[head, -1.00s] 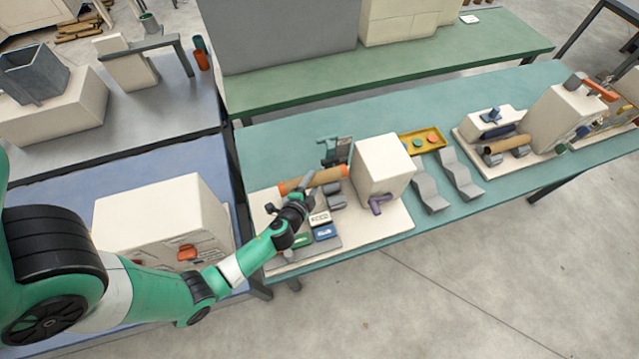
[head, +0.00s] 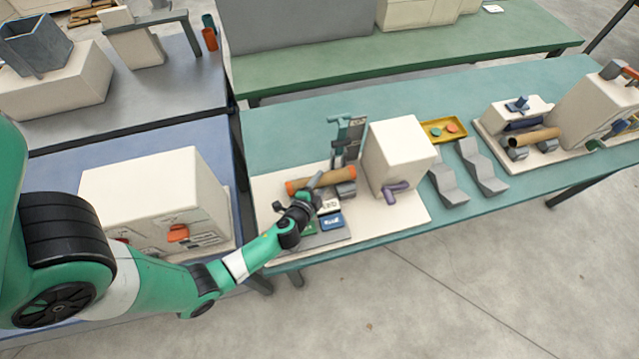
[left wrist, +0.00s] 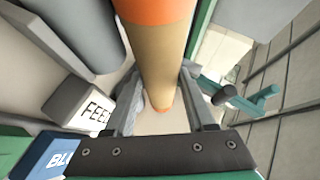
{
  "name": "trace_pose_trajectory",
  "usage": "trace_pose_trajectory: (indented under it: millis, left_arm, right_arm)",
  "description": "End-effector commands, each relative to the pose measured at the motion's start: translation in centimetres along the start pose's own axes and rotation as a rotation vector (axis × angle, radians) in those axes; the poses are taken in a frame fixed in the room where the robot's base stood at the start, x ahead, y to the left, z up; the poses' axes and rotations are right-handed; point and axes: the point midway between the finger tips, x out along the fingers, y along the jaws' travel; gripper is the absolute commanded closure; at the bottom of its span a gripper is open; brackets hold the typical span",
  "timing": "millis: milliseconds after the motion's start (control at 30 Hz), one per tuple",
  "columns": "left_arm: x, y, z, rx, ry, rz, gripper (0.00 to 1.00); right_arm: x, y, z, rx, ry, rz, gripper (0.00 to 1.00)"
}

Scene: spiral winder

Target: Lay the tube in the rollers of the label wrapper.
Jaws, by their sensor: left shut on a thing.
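The tube (head: 322,180) is brown with orange ends and lies roughly level over the left machine's pale base. My left gripper (head: 312,184) is shut on it near its middle. In the left wrist view, the tube (left wrist: 160,50) runs between the fingers of my left gripper (left wrist: 160,85), with an orange band at the top. A dark grey roller (left wrist: 85,30) lies beside it there. At the right, a machine with grey rollers (head: 517,153) bears another brown tube (head: 537,137); I cannot tell for sure whether it is the label wrapper. My right gripper is not in view.
The left machine has a pale box (head: 398,153) with a purple crank (head: 394,187), a teal-grey upright (head: 350,138) and blue (head: 331,221) and FEED (left wrist: 95,110) buttons close to my gripper. Grey wavy stands (head: 483,166) and a yellow tray (head: 443,121) stand between the machines.

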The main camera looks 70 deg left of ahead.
Motion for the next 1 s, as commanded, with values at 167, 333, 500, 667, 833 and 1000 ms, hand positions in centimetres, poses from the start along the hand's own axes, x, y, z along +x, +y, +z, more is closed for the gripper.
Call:
trace_pose_trajectory:
  millis: [167,333,500,667,833,1000]
  left_arm:
    - [0.2,0.4,0.2,0.0,0.0,-0.001,1.0]
    - [0.2,0.4,0.1,0.0,0.0,0.0,1.0]
    - [0.2,0.4,0.1,0.0,0.0,0.0,0.14]
    - [0.2,0.4,0.1,0.001,0.0,0.0,0.1]
    - [0.0,0.4,0.2,0.001,0.0,0.0,0.1]
    - [-2.0,0.3,0.1,0.003,0.002,0.002,0.1]
  right_arm:
    - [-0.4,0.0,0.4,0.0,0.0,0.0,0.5]
    - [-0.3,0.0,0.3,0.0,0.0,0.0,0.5]
    - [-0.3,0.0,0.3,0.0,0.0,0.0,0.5]
    - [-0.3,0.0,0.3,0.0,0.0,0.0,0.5]
    - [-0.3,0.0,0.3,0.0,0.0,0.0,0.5]
    - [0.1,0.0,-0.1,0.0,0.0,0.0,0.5]
